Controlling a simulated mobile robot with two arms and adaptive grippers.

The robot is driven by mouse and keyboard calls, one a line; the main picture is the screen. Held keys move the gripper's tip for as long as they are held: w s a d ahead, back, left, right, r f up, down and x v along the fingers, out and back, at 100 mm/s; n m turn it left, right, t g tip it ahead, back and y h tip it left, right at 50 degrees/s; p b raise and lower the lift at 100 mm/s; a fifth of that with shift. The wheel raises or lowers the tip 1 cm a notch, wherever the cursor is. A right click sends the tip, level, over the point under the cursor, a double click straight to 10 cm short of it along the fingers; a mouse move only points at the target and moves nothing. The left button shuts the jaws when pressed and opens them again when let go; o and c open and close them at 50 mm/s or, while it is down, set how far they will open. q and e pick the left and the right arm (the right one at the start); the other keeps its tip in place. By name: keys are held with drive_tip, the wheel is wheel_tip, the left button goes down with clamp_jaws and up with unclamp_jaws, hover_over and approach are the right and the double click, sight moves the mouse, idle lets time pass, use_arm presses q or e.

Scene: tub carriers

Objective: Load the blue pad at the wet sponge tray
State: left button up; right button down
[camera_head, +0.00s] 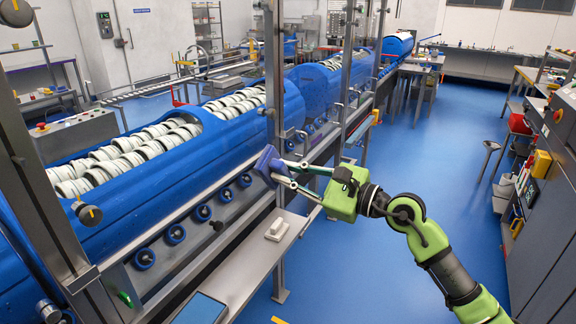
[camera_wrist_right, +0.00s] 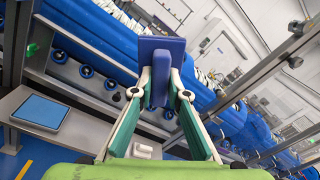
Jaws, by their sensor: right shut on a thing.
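My right gripper (camera_head: 277,174) is shut on the blue pad (camera_head: 267,162) and holds it in the air in front of the blue machine, above the steel shelf. In the right wrist view the pad (camera_wrist_right: 176,46) is a dark blue square plate with a raised block, and the fingers (camera_wrist_right: 160,90) pinch that block from both sides. The wet sponge tray, a flat tray with a blue surface (camera_head: 201,309), lies on the near end of the shelf, cut by the bottom edge. It shows whole in the right wrist view (camera_wrist_right: 40,112). My left gripper is out of view.
A small white block (camera_head: 276,229) lies on the steel shelf (camera_head: 245,262), beyond the tray. The long blue machine (camera_head: 150,193) with white rings runs behind the shelf. Steel posts (camera_head: 274,70) stand along it.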

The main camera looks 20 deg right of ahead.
drive_tip(key=s+a+f+m+t+h, duration=0.1)
drive_tip(key=s+f+m+h, duration=0.1)
drive_tip(key=s+f, duration=0.3)
drive_tip(key=s+a+f+m+t+h, duration=0.1)
drive_tip(key=s+f+h, duration=0.4)
drive_tip(key=s, duration=0.6)
drive_tip(key=s+a+f+m+t+h, duration=0.1)
drive_tip(key=s+a+f+m+h, duration=0.1)
drive_tip(key=s+f, duration=0.4)
drive_tip(key=shift+s+a+f+m+h, duration=0.25)
drive_tip(key=shift+s+m+h, duration=0.45)
drive_tip(key=shift+s+m, duration=0.35)
drive_tip(key=shift+f, duration=0.2)
